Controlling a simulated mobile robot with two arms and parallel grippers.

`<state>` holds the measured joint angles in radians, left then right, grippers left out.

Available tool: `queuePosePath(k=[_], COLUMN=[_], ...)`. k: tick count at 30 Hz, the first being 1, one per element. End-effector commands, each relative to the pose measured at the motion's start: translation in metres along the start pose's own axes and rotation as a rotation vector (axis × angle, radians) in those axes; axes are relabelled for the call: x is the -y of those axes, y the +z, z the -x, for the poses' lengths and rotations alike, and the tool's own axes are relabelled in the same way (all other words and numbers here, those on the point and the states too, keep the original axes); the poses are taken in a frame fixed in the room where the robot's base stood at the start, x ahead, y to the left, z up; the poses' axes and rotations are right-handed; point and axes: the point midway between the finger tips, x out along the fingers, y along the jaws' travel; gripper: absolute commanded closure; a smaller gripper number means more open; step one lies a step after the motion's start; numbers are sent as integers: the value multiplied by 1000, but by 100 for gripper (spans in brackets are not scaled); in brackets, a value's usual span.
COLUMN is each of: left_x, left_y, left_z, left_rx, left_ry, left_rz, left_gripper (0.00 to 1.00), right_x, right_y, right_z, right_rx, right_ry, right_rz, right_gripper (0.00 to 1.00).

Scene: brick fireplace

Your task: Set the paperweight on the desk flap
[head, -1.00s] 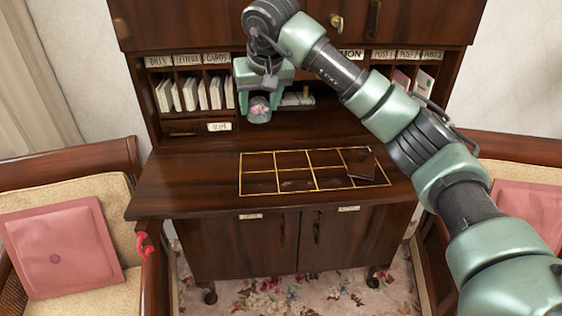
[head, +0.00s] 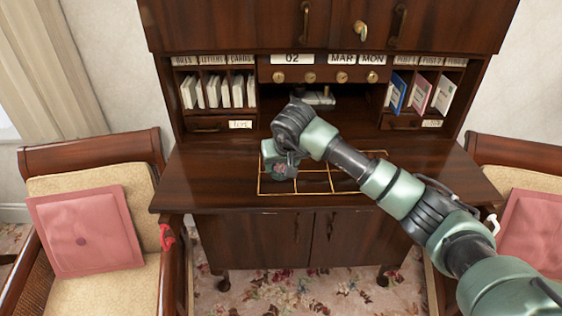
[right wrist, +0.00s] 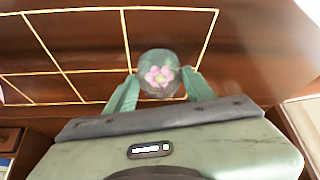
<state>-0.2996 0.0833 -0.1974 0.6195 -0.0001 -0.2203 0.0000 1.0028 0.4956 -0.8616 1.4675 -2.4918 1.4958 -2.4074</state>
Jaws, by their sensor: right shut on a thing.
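The paperweight is a clear glass dome with pink flowers inside; it shows best in the right wrist view (right wrist: 158,77) and only partly in the head view (head: 280,169). My right gripper (head: 280,174) is shut on it, with one green finger on each side in the right wrist view (right wrist: 158,88). The desk flap (head: 210,178) is a dark wood surface with a gold-lined grid. The gripper and paperweight are over the grid's left part. I cannot tell if the paperweight touches the flap. My left gripper is not in view.
Pigeonholes with white envelopes (head: 212,93) and coloured cards (head: 421,92) stand behind the flap. Chairs with pink cushions (head: 82,230) flank the desk. My right arm covers the grid's right part. The flap's left side is clear.

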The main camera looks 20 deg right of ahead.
Motion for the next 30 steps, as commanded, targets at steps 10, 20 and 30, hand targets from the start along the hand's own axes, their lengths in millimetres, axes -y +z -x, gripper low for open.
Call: queuePosePath(k=[10, 20, 30], left_x=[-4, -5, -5], left_y=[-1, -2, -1], left_z=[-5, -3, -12], left_rx=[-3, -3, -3], left_ry=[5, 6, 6], left_rz=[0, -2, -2], left_gripper=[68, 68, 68], right_x=[0, 0, -1], right_y=[1, 1, -1], right_z=[-4, -2, 30], right_rx=[-3, 0, -6], right_ry=[1, 0, 0], right_rz=[1, 0, 2], right_gripper=[100, 25, 25])
